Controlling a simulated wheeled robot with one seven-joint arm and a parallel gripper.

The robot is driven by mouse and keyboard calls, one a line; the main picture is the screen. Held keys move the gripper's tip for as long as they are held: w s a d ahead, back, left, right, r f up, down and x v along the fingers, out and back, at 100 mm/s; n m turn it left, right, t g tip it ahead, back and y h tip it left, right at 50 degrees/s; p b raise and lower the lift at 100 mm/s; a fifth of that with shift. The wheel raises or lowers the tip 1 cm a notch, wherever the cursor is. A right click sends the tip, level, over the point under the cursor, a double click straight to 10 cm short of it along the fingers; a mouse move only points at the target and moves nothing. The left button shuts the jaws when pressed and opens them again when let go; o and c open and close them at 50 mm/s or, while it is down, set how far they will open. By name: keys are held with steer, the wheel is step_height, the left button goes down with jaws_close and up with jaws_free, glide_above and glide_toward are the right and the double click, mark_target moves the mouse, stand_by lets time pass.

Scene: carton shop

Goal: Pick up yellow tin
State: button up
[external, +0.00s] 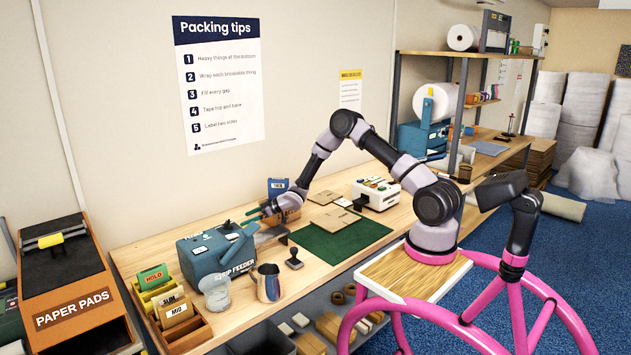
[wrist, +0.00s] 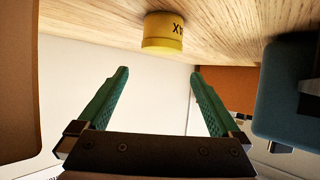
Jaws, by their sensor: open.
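The yellow tin (wrist: 163,36) is a short round can with dark lettering, standing on the wooden bench at the top of the wrist view, which looks upside down. My gripper (wrist: 159,72) has green fingers spread wide, with nothing between them. The tin lies beyond the fingertips, roughly centred between them and apart from them. In the external view my gripper (external: 254,216) is low over the back of the bench, close to the blue strip feeder. I cannot make out the tin in that view.
The strip feeder (external: 218,252) stands beside my gripper. A blue box (external: 278,186) and an orange-brown box (external: 290,214) are close behind it. A green mat (external: 340,240) lies to the right. A metal jug (external: 268,283) and a stamp (external: 294,259) stand near the front edge.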

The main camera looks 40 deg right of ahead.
steer(key=shift+f, duration=0.5)
step_height(320, 180, down, 3)
steer(key=shift+r, duration=0.1)
steer(key=shift+x, duration=1.15)
steer(key=shift+w+a, duration=0.2)
steer(key=c, duration=1.5)
